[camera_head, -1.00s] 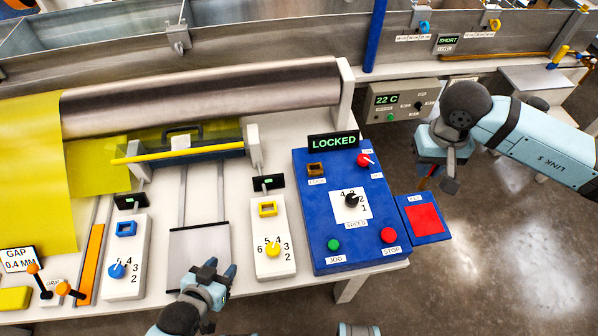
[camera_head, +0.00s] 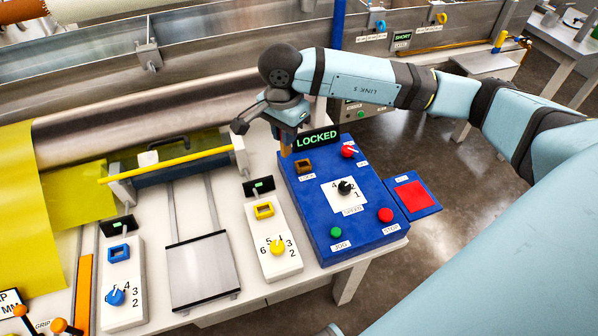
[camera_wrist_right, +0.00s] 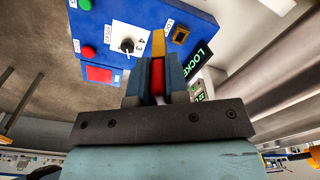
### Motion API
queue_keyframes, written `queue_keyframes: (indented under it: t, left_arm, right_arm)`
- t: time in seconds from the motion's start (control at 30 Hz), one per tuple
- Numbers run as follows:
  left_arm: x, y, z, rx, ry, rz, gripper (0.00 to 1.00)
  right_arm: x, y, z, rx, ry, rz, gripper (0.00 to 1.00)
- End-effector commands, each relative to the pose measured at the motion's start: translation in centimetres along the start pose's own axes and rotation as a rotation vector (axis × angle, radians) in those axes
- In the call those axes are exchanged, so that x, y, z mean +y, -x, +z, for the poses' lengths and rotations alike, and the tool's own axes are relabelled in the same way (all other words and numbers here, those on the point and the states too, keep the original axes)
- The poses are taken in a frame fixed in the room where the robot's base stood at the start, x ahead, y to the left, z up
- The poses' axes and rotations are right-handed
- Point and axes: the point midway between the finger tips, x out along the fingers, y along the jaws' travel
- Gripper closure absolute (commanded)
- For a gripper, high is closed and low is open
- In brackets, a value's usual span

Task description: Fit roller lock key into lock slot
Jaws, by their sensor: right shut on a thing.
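My right gripper (camera_head: 287,128) is above the far left corner of the blue control panel (camera_head: 345,237). In the right wrist view its blue fingers (camera_wrist_right: 158,85) are shut on the roller lock key (camera_wrist_right: 157,74), which has a red body and an orange-yellow end pointing away from the fingers. In the head view the key (camera_head: 285,148) is partly hidden. The lock slot (camera_head: 303,166) is a brown square frame with a dark opening on the panel. It also shows in the right wrist view (camera_wrist_right: 181,36), to the right of the key's end. The key is apart from it. My left gripper is out of view.
The LOCKED display (camera_head: 318,138) stands at the panel's back edge, close to the right gripper. A red knob (camera_head: 348,151), a black speed knob (camera_head: 344,187) and push buttons rise from the panel. The steel roller (camera_head: 100,125) lies left of the gripper.

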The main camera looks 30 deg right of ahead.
Motion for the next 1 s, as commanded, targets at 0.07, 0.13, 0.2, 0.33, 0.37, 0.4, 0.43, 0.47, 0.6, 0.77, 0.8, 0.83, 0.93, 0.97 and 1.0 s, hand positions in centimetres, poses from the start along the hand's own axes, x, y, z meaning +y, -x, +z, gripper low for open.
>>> queue_keyframes:
  t: [0.07, 0.13, 0.2, 0.33, 0.37, 0.4, 0.43, 0.47, 0.6, 0.77, 0.8, 0.83, 0.93, 0.97, 1.0]
  left_arm:
    - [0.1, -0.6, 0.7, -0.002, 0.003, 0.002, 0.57]
    - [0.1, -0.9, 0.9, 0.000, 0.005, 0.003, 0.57]
    - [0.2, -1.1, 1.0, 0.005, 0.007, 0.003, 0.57]
    - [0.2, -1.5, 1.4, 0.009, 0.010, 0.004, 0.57]
    - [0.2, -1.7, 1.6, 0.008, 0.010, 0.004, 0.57]
    - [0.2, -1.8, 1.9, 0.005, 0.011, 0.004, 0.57]
    - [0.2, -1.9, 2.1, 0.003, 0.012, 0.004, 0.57]
    - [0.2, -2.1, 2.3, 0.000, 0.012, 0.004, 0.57]
    - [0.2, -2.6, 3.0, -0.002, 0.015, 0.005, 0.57]
    - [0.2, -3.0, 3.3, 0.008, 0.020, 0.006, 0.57]
    - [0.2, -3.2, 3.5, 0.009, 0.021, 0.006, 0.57]
    - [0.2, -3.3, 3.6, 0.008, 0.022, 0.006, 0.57]
    - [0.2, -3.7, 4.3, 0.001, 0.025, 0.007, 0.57]
    - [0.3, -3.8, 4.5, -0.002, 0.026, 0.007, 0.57]
    - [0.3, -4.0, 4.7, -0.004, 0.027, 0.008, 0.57]
  right_arm:
    - [-0.5, -0.4, -0.8, 0.002, -0.222, -0.002, 1.00]
    - [-0.8, -0.3, -1.4, 0.004, -0.427, -0.002, 1.00]
    - [-1.2, -0.3, -2.0, 0.004, -0.634, -0.004, 1.00]
    - [-1.8, -0.1, -3.2, 0.006, -1.017, -0.005, 1.00]
    - [-1.9, -0.1, -3.5, 0.006, -1.105, -0.006, 1.00]
    - [-2.1, 0.0, -3.9, 0.006, -1.224, -0.006, 1.00]
    - [-2.2, 0.0, -4.2, 0.006, -1.312, -0.006, 1.00]
    - [-2.3, 0.0, -4.4, 0.006, -1.401, -0.007, 1.00]
    - [-2.8, 0.2, -5.7, 0.004, -1.813, -0.006, 1.00]
    - [-3.2, 0.4, -7.2, 0.002, -2.283, 0.000, 1.00]
    - [-3.3, 0.4, -7.5, 0.002, -2.400, 0.002, 1.00]
    - [-3.3, 0.5, -7.8, 0.003, -2.488, 0.004, 1.00]
    - [-3.5, 0.6, -8.7, 0.004, -2.780, 0.011, 1.00]
    - [-3.6, 0.6, -8.9, 0.005, -2.867, 0.014, 1.00]
    - [-3.6, 0.7, -9.3, 0.007, -2.979, 0.017, 1.00]
